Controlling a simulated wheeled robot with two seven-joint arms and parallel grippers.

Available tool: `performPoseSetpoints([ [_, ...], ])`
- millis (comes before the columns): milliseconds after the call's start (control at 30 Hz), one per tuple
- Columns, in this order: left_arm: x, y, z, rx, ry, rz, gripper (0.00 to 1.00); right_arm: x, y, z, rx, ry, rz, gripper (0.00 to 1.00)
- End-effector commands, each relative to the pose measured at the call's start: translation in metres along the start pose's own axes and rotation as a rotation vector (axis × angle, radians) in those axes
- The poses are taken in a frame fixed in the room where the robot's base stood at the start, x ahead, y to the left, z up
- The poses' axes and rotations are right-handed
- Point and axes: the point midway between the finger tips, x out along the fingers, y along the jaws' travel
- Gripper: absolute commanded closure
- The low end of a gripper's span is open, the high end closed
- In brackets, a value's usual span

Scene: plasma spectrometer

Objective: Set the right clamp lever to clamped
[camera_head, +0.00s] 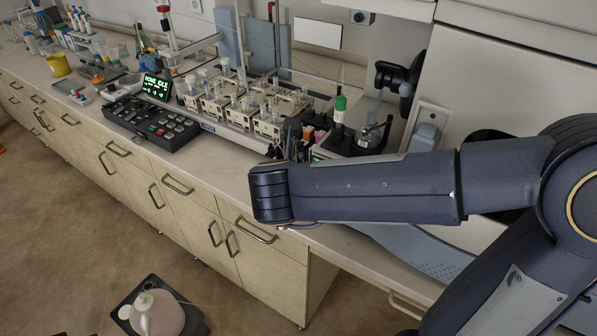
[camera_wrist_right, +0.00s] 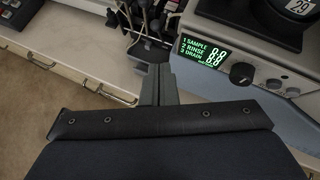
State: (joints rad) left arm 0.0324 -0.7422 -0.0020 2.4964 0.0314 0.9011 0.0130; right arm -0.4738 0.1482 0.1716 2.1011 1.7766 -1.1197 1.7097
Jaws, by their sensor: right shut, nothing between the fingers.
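My right gripper (camera_wrist_right: 158,72) shows in the right wrist view with its grey fingers together and nothing between them. Its tips point at the bench edge, just left of the pump unit (camera_wrist_right: 215,48) with the green SAMPLE, RINSE, DRAIN display. Several dark upright parts (camera_wrist_right: 146,20) stand just beyond the fingertips; I cannot tell which is the right clamp lever or how it is set. In the head view my right arm crosses in front of the pump (camera_head: 368,138), and the fingers are mostly hidden behind the wrist. My left gripper is in neither view.
Racks of vials (camera_head: 240,108) and a black control box (camera_head: 150,120) with an IDLE display stand left of the pump. A green-capped bottle (camera_head: 340,108) stands near the pump. A jug (camera_head: 158,312) sits on the floor. The bench front edge is clear.

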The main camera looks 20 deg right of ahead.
Motion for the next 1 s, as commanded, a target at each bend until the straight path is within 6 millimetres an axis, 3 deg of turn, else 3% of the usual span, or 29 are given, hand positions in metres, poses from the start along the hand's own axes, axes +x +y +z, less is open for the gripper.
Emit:
performPoseSetpoints([
  [200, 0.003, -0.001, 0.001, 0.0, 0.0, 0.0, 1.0, -0.036, 0.002, -0.002, 0.0, -0.003, 0.005, 1.0],
  [400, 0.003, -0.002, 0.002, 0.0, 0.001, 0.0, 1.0, -0.054, 0.001, -0.003, 0.0, -0.001, 0.002, 1.0],
  [833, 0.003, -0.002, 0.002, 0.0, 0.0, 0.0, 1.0, -0.055, 0.001, -0.001, -0.009, -0.009, 0.01, 1.0],
  [1000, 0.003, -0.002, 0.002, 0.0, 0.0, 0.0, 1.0, -0.05, 0.003, 0.028, -0.123, -0.13, 0.115, 1.0],
])
